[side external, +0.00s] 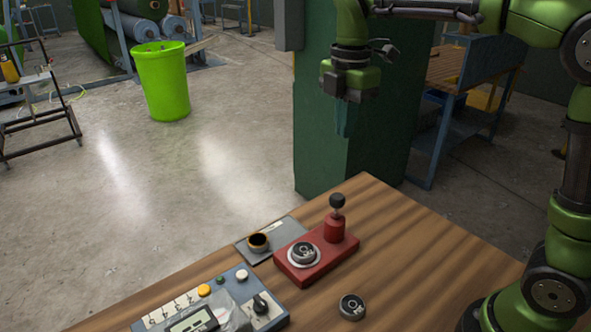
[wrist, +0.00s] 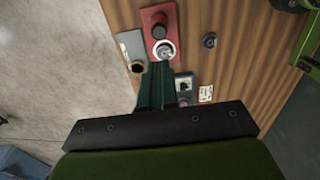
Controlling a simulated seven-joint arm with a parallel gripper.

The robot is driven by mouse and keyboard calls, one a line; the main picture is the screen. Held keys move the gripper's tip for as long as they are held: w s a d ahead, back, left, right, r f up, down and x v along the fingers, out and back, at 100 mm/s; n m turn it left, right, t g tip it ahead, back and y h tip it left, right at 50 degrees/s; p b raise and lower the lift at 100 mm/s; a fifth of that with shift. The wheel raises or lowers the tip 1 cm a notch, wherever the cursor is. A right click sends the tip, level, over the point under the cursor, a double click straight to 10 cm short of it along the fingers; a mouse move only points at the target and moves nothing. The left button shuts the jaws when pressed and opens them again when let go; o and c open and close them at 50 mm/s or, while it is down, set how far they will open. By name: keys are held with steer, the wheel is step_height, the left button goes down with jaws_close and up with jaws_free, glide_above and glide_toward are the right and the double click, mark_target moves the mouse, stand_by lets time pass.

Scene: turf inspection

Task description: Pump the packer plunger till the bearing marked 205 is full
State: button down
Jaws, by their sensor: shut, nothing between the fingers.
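The red packer (side external: 318,266) stands on the wooden table, with a black-knobbed plunger (side external: 337,201) raised on a short stem above its red cylinder. A dark-ringed bearing (side external: 304,253) sits in the packer's pale round seat. A second bearing (side external: 351,306) lies loose on the table. Their marks are too small to read. The wrist view also shows the knob (wrist: 159,31), the seated bearing (wrist: 165,50) and the loose bearing (wrist: 209,41). My gripper (side external: 342,134) is shut and empty, pointing down well above the table and apart from the plunger.
A grey plate (side external: 285,233) with a dark, brass-rimmed cup (side external: 258,242) lies left of the packer. A blue control box (side external: 240,286) with buttons, a knob and a display stands at the front left. A green pillar (side external: 315,150) rises behind the table. Bare wood surrounds the loose bearing.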

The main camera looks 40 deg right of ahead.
mark_target(338, 197)
step_height(338, 197, down, 14)
steer(key=shift+f, duration=0.1)
stand_by(0.6)
steer(key=shift+f, duration=1.1)
step_height(338, 197, up, 14)
steer(key=shift+r, duration=0.25)
stand_by(0.6)
